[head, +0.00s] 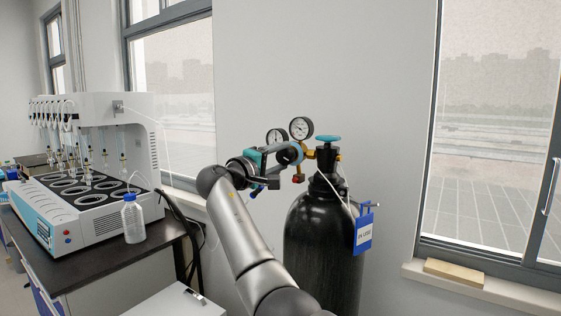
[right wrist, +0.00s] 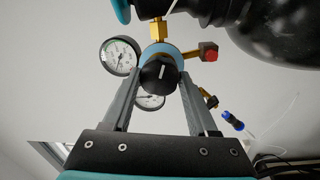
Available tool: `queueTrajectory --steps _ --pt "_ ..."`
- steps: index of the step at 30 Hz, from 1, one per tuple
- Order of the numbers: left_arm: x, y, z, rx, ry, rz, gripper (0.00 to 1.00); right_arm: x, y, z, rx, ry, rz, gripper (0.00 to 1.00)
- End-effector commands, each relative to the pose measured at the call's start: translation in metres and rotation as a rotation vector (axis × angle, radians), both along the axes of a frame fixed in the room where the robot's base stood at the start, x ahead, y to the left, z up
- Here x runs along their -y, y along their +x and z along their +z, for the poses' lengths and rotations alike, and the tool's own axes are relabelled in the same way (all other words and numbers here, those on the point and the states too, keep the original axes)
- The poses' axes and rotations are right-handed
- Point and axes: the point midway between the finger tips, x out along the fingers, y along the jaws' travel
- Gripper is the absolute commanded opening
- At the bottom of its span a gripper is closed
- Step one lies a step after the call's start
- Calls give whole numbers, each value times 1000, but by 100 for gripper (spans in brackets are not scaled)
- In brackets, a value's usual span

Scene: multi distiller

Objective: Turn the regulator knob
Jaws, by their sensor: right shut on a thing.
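The regulator knob (right wrist: 158,74) is black with a white line, on a light-blue and brass regulator body in the right wrist view. My right gripper (right wrist: 158,82) has one finger on each side of it and is shut on it. In the head view my right gripper (head: 287,154) is at the regulator, beside the cylinder's valve, and largely hides the knob. Two round pressure gauges show, one upper (head: 301,128) and one lower (head: 276,136). My left gripper is not in view.
The black gas cylinder (head: 322,240) stands by the wall, with a teal valve handwheel (head: 327,139) and a blue tag (head: 363,234). At left, a bench holds a white multi distiller (head: 95,215) and a clear bottle (head: 132,220). A wooden block (head: 454,272) lies on the right windowsill.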

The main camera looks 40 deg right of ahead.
Motion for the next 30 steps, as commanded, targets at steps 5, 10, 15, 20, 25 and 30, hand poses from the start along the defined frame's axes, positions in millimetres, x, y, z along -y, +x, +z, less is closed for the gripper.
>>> queueTrajectory --steps 5,10,15,20,25,30 --pt "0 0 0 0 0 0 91 0 0 1 7 2 0 3" --pt "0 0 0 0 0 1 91 0 0 1 6 2 0 3" --pt "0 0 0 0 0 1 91 0 0 1 5 1 0 70" --pt "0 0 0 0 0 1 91 0 0 1 5 1 0 88" --pt "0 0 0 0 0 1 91 0 0 0 4 1 0 88" --pt "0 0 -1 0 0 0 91 -4 -1 0 4 1 1 88"
